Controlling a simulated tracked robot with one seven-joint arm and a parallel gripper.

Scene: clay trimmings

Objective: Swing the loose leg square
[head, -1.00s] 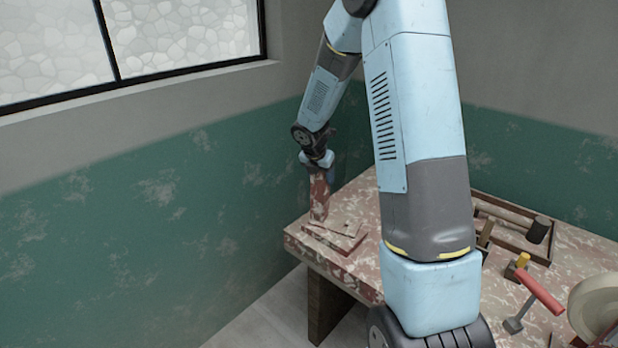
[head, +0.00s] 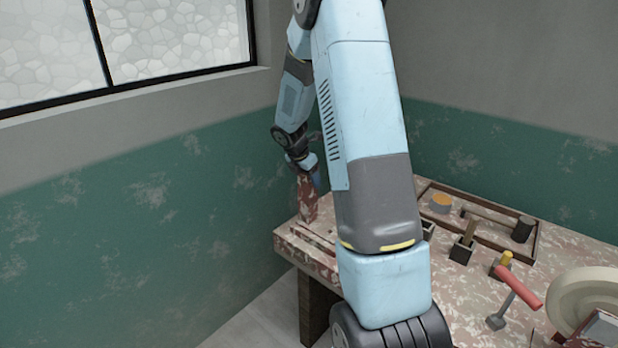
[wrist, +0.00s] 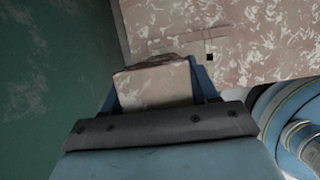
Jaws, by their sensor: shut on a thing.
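The loose leg, a mottled red-brown block (head: 307,206), stands roughly upright at the left end of the bench (head: 290,245). My gripper (head: 307,174) is above it and shut on its upper part. In the wrist view the leg's pale pinkish end (wrist: 155,86) sits between the two blue fingers of my gripper (wrist: 158,92). The leg's foot and how it joins what is under it are hard to make out. A flat mottled piece with dark lines lies beside the leg, partly hidden by my arm.
A wooden tray (head: 567,236) holds a dark-headed mallet (head: 522,229) and an orange-topped pot (head: 441,202). A red-handled tool (head: 518,288) and a pale round wheel (head: 590,300) are at the right. The green wall (head: 150,220) is close to the bench's left end.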

